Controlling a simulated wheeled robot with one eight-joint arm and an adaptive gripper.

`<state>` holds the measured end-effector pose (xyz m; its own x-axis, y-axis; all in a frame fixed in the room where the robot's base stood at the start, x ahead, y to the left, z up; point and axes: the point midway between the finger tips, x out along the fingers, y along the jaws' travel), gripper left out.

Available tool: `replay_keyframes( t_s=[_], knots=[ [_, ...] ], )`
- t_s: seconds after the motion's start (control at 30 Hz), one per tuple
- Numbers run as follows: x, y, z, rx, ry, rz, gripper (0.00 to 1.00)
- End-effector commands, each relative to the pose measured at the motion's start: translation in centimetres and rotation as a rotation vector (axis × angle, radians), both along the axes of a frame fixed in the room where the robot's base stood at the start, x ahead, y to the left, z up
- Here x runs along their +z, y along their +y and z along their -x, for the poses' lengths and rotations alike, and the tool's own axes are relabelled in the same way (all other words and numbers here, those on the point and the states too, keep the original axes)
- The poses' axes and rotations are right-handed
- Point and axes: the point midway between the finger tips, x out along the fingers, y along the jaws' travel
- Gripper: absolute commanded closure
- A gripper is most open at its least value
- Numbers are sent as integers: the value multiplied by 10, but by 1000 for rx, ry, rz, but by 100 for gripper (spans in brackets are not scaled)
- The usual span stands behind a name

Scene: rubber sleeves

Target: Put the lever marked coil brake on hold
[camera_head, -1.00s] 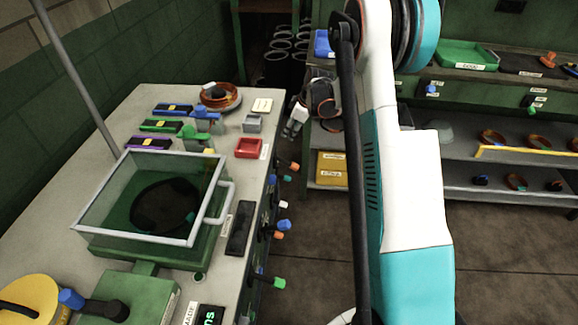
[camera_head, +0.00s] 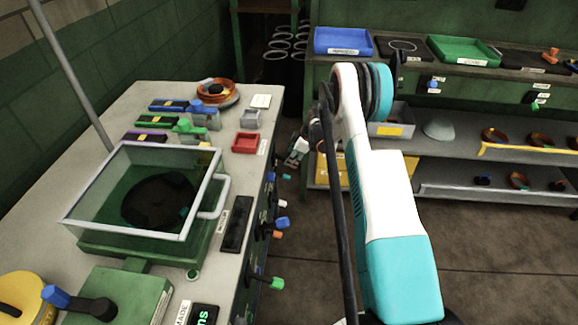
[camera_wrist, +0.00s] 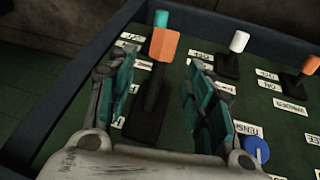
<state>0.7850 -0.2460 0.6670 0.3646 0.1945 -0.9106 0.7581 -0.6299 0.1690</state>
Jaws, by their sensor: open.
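In the wrist view an orange-handled lever (camera_wrist: 164,45) on a dark stem stands on a dark green panel, between the spread fingers of my gripper (camera_wrist: 165,60). The gripper is open, and I see no clear contact with the lever. White labels lie around the levers, but most are too blurred or cut off to read, so I cannot tell which lever is marked coil brake. In the head view my gripper (camera_head: 298,150) is beside the far end of the bench's right side, where the lever panel is.
A teal-tipped lever (camera_wrist: 161,18), a white one (camera_wrist: 238,41), another orange one (camera_wrist: 310,65) and a blue knob (camera_wrist: 257,150) stand close by. The bench (camera_head: 110,120) carries a glass-lidded box (camera_head: 215,195) and a red tray (camera_head: 246,143). Floor right of the bench is clear.

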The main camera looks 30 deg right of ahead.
Motion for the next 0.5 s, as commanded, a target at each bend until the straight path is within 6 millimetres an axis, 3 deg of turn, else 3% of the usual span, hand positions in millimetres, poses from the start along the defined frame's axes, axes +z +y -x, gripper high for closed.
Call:
replay_keyframes(
  t_s=[0.03, 0.2, 0.5],
  knots=[
    [-12, 2, -4, 1, 0, 0, 52],
    [-35, 8, -14, 1, 1, 0, 52],
    [-49, 11, -20, 0, 0, 0, 52]
  ],
)
